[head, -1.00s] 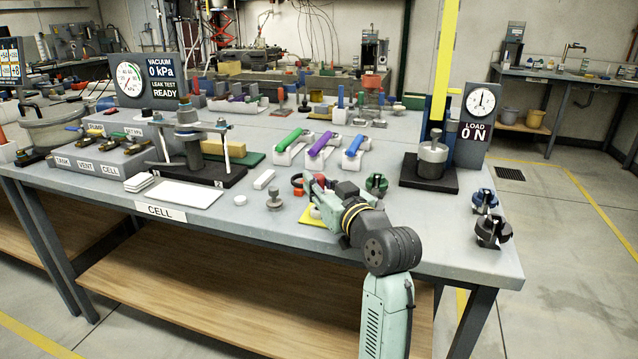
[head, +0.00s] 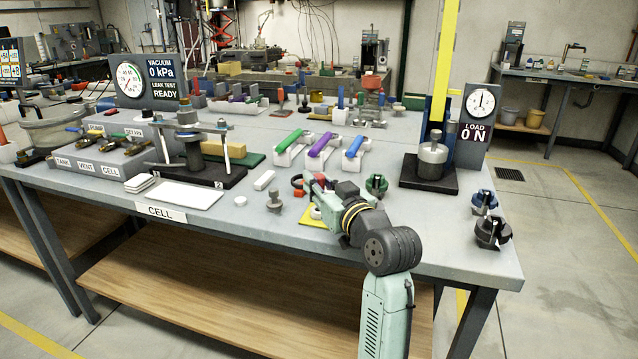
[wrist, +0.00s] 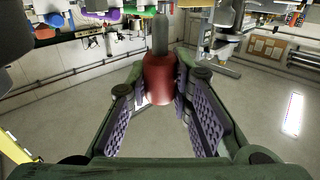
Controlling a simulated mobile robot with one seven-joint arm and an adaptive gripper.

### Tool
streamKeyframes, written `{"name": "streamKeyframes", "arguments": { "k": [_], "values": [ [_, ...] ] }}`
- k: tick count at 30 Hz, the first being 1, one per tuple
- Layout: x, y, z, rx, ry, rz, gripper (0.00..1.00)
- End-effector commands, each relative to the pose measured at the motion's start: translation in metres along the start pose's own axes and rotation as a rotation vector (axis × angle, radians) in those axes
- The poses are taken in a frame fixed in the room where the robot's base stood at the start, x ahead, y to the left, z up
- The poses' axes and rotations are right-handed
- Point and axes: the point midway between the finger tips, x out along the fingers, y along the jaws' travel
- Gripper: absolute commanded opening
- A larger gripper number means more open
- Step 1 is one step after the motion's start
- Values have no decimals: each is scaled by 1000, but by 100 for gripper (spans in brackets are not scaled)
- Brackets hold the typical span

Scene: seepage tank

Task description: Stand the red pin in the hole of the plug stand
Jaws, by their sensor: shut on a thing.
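My gripper (wrist: 160,100) is shut on the red pin (wrist: 159,80). In the wrist view its red body sits between the two ribbed pads, and a grey shaft (wrist: 160,35) extends from it toward the top of the picture. In the head view my gripper (head: 312,189) is low over the front of the bench, and the pin is mostly hidden by it. A yellow plate (head: 316,215) lies partly hidden under the gripper. I cannot tell for sure which thing is the plug stand, nor see its hole.
Green (head: 286,140), purple (head: 321,145) and blue (head: 354,147) handled tools rest in white holders behind my gripper. A grey knobbed piece (head: 274,201) stands left of it. The load post base (head: 430,170) stands farther right.

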Motion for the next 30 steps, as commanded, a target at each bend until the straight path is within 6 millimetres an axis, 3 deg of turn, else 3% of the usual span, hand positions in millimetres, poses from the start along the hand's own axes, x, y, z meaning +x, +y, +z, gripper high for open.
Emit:
{"name": "streamKeyframes", "arguments": {
  "k": [30],
  "values": [
    [0, 0, 1, 0, 0, 0, 0]
  ]
}}
